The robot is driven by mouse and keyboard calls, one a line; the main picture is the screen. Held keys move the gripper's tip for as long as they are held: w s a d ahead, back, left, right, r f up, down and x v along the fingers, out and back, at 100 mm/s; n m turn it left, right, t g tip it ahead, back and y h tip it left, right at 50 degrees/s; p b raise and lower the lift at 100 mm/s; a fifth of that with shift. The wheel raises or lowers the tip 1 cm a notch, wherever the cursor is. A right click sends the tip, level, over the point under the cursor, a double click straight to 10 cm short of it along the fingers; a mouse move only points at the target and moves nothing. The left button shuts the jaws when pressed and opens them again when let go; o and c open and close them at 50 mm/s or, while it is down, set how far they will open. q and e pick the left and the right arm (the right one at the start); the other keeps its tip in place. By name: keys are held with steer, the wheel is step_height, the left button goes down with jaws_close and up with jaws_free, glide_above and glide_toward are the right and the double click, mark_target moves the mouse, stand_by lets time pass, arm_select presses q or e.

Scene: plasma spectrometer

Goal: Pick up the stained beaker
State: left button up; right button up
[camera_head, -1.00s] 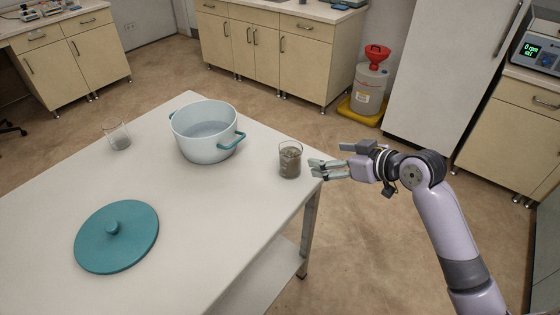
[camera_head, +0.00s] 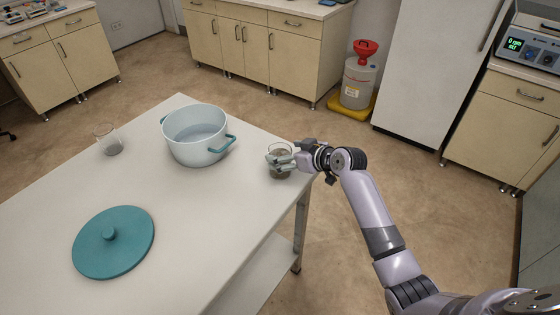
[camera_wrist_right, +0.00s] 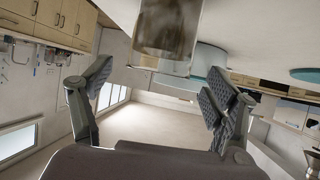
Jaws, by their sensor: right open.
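The stained beaker (camera_head: 281,172), glass with brown staining, stands upright near the right edge of the white table. In the head view my right gripper (camera_head: 280,160) overlaps it and partly hides it. In the right wrist view the beaker (camera_wrist_right: 168,28) shows at the top, beyond and between the open fingers of the right gripper (camera_wrist_right: 160,100). The fingers are apart, with a gap between them and the glass. My left gripper is not in view.
A white pot (camera_head: 195,137) with teal handles stands left of the stained beaker. Another glass beaker (camera_head: 109,140) stands farther left. A teal lid (camera_head: 113,242) lies on the table (camera_head: 190,240). A container with a red funnel (camera_head: 358,78) stands on the floor behind.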

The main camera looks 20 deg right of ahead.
mark_target(273, 150)
steer(key=shift+x, duration=1.65)
steer(key=shift+r, duration=0.1)
steer(key=shift+d, duration=0.1)
steer(key=c, duration=1.7)
